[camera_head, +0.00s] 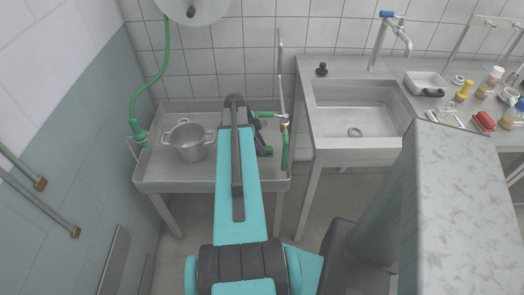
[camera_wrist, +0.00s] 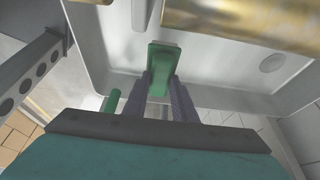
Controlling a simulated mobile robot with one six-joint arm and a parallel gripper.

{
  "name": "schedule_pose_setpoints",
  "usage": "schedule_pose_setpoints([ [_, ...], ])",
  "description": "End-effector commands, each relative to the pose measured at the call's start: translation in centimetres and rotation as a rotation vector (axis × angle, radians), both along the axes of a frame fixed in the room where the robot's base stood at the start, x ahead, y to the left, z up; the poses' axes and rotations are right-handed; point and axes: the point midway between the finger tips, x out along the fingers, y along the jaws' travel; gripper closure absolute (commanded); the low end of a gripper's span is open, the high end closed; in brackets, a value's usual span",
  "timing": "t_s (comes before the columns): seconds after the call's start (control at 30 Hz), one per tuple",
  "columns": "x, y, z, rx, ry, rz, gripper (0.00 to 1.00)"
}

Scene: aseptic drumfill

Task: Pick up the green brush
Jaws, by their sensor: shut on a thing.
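In the wrist view, a green piece, which I take to be the green brush (camera_wrist: 164,58), stands between the two dark fingers of my gripper (camera_wrist: 162,84). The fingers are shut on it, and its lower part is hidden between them. Behind it is the pale metal wall of a basin. In the head view, my arm covers much of this spot; my gripper (camera_head: 261,136) shows only in part, low over the right side of the left sink table (camera_head: 165,181). The brush cannot be told clearly there.
A steel pot (camera_head: 188,142) stands left of my arm. A tap with a green hanging piece (camera_head: 285,152) is close on the right. A blurred brass pipe (camera_wrist: 240,14) is near the wrist camera. A second sink (camera_head: 357,122) and a cluttered counter lie further right.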

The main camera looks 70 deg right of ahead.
Motion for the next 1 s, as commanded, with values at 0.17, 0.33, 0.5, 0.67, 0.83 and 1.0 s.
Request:
schedule_pose_setpoints([
  [0.17, 1.1, -1.6, -0.2, 0.001, 0.000, 0.000, 0.98],
  [0.33, 2.3, -3.5, -0.2, -0.001, 0.000, 0.000, 0.98],
  [0.5, 3.6, -5.4, -0.2, 0.000, 0.000, 0.000, 0.98],
  [0.67, 4.8, -7.3, -0.2, -0.001, 0.000, 0.000, 0.98],
  [0.83, 6.1, -9.2, -0.2, -0.001, 0.000, 0.000, 0.98],
  [1.0, 7.3, -11.1, -0.2, 0.000, 0.000, 0.000, 0.98],
])
